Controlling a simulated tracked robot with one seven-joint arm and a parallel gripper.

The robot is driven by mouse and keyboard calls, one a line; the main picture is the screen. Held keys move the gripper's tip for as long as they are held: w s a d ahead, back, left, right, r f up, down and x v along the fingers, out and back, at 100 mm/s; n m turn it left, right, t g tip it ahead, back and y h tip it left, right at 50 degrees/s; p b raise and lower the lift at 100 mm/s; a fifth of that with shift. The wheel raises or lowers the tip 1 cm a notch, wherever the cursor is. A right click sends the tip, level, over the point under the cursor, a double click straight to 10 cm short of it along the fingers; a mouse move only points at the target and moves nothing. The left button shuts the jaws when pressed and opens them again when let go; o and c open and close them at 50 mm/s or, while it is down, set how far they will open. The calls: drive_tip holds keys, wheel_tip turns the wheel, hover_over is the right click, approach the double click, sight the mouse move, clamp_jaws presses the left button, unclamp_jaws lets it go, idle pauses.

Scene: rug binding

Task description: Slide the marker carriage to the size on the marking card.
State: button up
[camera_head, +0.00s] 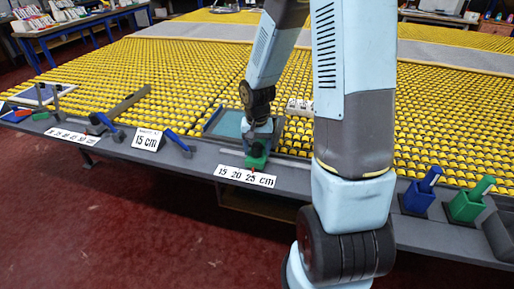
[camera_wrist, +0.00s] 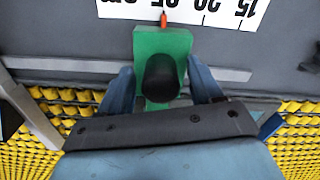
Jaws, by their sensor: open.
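The marking card (camera_head: 148,140) on the bench front reads 15 cm. The green marker carriage (camera_head: 257,161) sits on a rail behind the white scale (camera_head: 244,176), marked 15, 20, 25 cm. In the wrist view, the carriage (camera_wrist: 178,45) has a black knob (camera_wrist: 160,78) and a red pointer (camera_wrist: 163,20). My gripper (camera_wrist: 163,85) is open, with one blue finger on each side of the knob. Contact with the knob cannot be told. In the head view my gripper (camera_head: 258,142) is over the carriage.
A second numbered strip (camera_head: 72,136) and blue-handled tools lie to the left. Blue (camera_head: 420,192) and green (camera_head: 468,203) holders stand at the right. The rail (camera_wrist: 70,65) runs free on both sides of the carriage. A yellow-studded surface (camera_head: 170,65) spreads behind.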

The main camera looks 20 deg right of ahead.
drive_tip(key=shift+c, duration=0.5)
clamp_jaws()
drive_tip(key=shift+w, duration=0.15)
